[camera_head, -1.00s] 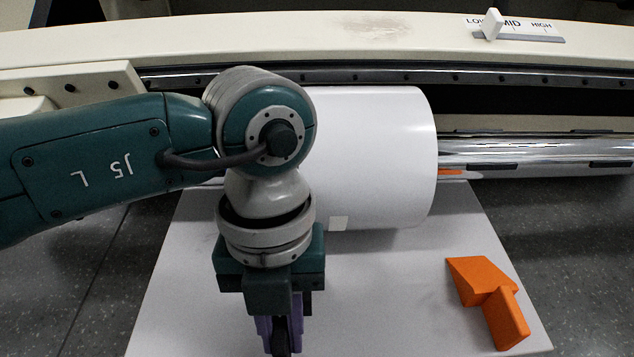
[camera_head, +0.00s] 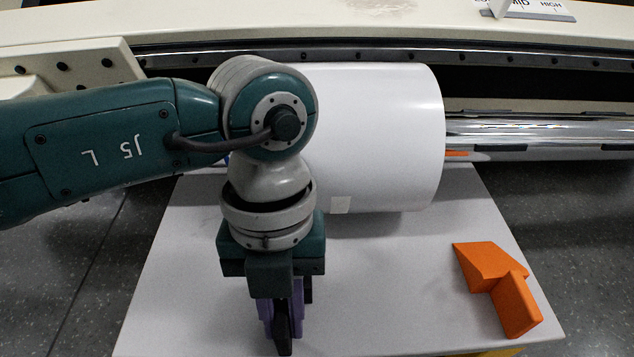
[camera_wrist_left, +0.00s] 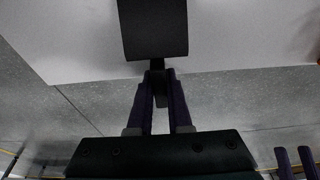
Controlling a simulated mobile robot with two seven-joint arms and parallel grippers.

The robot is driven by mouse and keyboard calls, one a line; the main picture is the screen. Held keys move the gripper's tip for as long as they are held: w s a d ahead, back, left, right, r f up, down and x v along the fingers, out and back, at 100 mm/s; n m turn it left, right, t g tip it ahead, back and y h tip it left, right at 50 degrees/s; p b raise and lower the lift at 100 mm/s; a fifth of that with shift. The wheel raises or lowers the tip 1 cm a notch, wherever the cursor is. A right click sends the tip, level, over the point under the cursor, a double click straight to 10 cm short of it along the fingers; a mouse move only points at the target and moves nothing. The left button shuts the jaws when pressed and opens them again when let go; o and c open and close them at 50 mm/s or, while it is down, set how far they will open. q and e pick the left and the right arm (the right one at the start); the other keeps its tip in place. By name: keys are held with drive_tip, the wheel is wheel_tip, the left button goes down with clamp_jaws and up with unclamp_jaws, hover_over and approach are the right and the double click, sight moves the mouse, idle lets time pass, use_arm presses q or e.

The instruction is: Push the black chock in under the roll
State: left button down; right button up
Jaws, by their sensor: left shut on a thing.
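The white roll (camera_head: 385,130) lies across the back of a pale board (camera_head: 400,290), with my left arm in front of its left part. My left gripper (camera_head: 284,325) points down over the board, on the near side of the roll. In the left wrist view the black chock (camera_wrist_left: 153,28) is a dark block over the board. Its narrow grip is between the purple fingers of my left gripper (camera_wrist_left: 158,85), which are shut on it. In the head view the chock is mostly hidden behind the gripper. Two purple fingers of my right gripper (camera_wrist_left: 296,163) show at the wrist view's lower right.
An orange chock (camera_head: 497,285) lies on the board at the right. A shiny metal bar (camera_head: 540,135) runs out from the roll's right end. A cream machine rail (camera_head: 340,25) with a slider scale stands behind. The board between gripper and orange chock is clear.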

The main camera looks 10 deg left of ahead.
idle(0.3)
use_arm(q)
drive_tip(key=c, duration=0.8)
unclamp_jaws()
drive_tip(key=shift+o, duration=0.2)
